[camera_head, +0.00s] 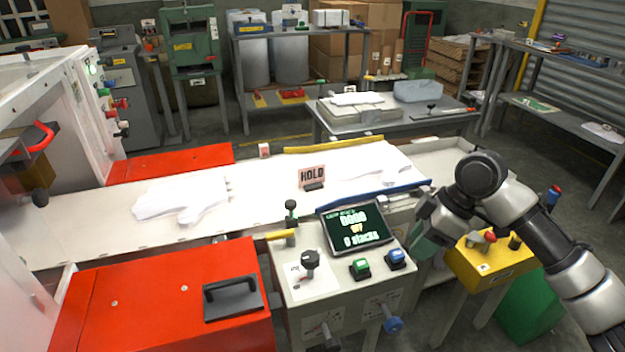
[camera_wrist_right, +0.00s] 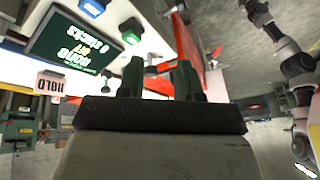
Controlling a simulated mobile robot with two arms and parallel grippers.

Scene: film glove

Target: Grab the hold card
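The hold card (camera_head: 312,176) is a small pale pink card with "HOLD" in black, standing upright in a dark base on the white work surface behind the console screen. It also shows upside down at the left of the right wrist view (camera_wrist_right: 50,84). My right gripper (camera_head: 424,246) is to the right of the card and nearer to me, beside the console, apart from the card. In the wrist view its two dark fingers (camera_wrist_right: 158,78) are spread with nothing between them. My left gripper is not seen.
The console screen (camera_head: 356,226), with a green button (camera_head: 360,268) and a blue button (camera_head: 396,258), stands between me and the card. White gloves (camera_head: 180,198) lie left of the card. A blue bar (camera_head: 400,195) and a yellow box (camera_head: 490,262) are near my right arm.

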